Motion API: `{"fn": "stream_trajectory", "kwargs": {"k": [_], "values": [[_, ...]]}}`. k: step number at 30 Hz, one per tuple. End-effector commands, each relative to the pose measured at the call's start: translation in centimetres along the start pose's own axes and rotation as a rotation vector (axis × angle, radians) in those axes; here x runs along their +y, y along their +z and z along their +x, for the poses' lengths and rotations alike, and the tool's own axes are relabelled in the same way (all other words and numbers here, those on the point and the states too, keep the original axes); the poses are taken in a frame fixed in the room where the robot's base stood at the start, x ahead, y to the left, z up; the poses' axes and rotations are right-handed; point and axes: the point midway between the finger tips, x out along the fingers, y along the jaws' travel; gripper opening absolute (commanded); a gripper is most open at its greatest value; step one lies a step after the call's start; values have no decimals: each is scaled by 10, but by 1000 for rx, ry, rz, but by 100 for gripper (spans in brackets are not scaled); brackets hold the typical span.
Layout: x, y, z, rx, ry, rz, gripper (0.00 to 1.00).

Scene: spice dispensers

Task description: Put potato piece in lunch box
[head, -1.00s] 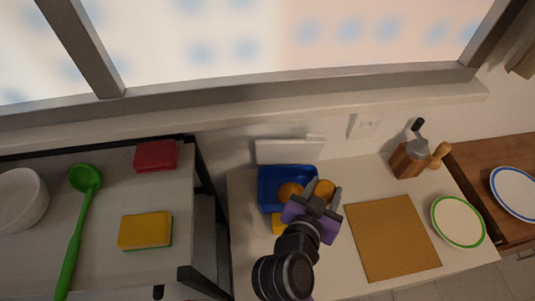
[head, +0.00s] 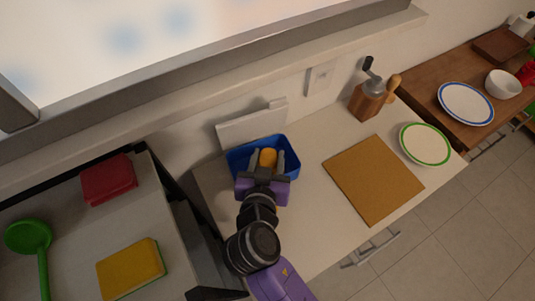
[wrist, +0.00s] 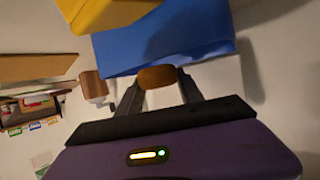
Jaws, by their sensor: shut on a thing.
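The lunch box looks to be the open blue box (head: 292,150) on the white counter; part of it also shows in the wrist view (wrist: 180,42). My gripper (head: 267,155) is at the box, its fingers over the opening in the head view. It is shut on a rounded orange-brown potato piece (wrist: 157,77), which also shows between the fingers in the head view (head: 268,157). I cannot tell how high the piece is above the box floor. My gripper and wrist hide the box's front and most of its inside.
A white panel (head: 250,126) leans on the wall behind the box. A brown board (head: 374,180), a green-rimmed plate (head: 426,144) and a wooden grinder (head: 367,100) stand to the right. A yellow object (wrist: 105,12) shows in the wrist view. A sponge (head: 130,269) lies at left.

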Motion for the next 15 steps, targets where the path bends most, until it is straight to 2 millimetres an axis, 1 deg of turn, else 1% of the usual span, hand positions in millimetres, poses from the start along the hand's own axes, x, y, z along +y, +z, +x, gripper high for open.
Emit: {"fn": "stream_trajectory", "kwargs": {"k": [2, 10, 11, 12, 14, 15], "values": [[0, 5, 2, 1, 0, 0, 3], [0, 4, 2, 1, 0, 1, 3], [0, 4, 2, 1, -1, 1, 50], [0, 4, 2, 1, -1, 1, 57], [0, 4, 2, 1, -1, 1, 69], [0, 4, 2, 1, -1, 1, 69]]}}
